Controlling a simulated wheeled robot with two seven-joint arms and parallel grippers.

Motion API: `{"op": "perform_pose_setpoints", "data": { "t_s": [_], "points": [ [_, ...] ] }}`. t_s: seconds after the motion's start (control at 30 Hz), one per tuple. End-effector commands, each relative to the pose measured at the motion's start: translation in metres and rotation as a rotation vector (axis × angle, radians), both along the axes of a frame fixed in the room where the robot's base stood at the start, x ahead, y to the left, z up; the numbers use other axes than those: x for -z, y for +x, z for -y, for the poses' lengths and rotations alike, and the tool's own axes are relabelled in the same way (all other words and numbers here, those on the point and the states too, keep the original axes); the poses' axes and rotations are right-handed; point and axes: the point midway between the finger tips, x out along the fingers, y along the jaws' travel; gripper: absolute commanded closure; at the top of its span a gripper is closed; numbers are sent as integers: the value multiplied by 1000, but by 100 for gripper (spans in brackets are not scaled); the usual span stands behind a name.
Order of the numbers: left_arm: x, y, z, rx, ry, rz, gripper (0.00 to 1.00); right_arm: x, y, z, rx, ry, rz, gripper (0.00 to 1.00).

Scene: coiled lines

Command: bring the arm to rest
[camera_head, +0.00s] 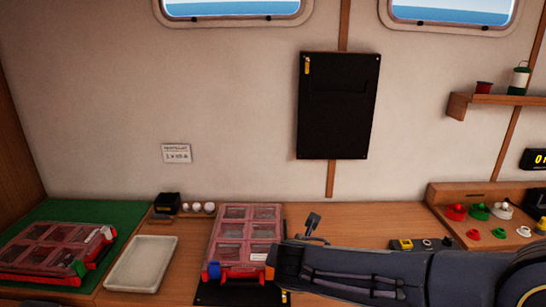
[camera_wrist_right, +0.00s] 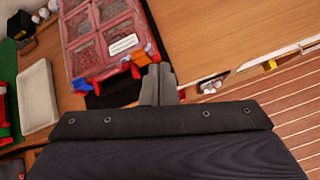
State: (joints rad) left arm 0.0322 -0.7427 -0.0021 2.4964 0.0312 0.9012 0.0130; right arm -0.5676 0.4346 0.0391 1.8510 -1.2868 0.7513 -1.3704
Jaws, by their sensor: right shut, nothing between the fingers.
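My right arm (camera_head: 365,272) reaches in from the right across the front of the bench, in the head view. The tip of my right gripper is hard to make out there. In the right wrist view my right gripper (camera_wrist_right: 158,84) is shut and empty, with its fingertips close to the near corner of a red case with a clear, divided lid (camera_wrist_right: 100,30). I cannot tell whether they touch. That case (camera_head: 245,236) is closed and lies at the middle of the bench on a black mat (camera_head: 238,296). My left gripper is not in view.
A second red case (camera_head: 55,250) lies on a green mat (camera_head: 85,212) at left. A pale empty tray (camera_head: 141,264) is between the cases. A stepped rack (camera_head: 480,213) with colored knob-like pieces is at right. A black panel (camera_head: 338,105) hangs on the wall.

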Motion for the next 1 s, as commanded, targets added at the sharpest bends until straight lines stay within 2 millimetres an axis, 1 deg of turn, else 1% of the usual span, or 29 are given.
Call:
{"op": "perform_pose_setpoints", "data": {
  "t_s": [0.03,0.07,0.1,0.13,0.17,0.2,0.27,0.3,0.33,0.37,0.4,0.5,0.6,0.7,0.8,1.0],
  "points": [
    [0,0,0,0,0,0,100,-7,-12,36,156,119,-25,100],
    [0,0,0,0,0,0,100,-8,-23,56,261,200,-44,100],
    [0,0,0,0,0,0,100,-9,-39,81,413,321,-72,100],
    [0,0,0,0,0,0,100,-9,-53,99,531,412,-92,100],
    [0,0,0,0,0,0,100,-9,-68,115,648,503,-110,100],
    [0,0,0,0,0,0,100,-8,-89,134,804,623,-133,100],
    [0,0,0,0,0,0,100,-5,-120,156,1036,803,-164,100],
    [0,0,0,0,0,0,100,-3,-142,167,1191,921,-183,100],
    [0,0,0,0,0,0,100,-1,-158,173,1307,1011,-198,100],
    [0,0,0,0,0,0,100,1,-174,178,1420,1100,-212,100],
    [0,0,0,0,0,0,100,4,-194,181,1567,1215,-232,100],
    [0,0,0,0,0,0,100,10,-236,181,1895,1476,-283,100],
    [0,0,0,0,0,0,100,14,-263,173,2142,1679,-336,100],
    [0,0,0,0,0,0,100,15,-278,165,2301,1810,-382,100],
    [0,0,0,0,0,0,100,16,-284,160,2380,1874,-410,100],
    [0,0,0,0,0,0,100,16,-285,159,2391,1883,-414,100]
  ]
}}
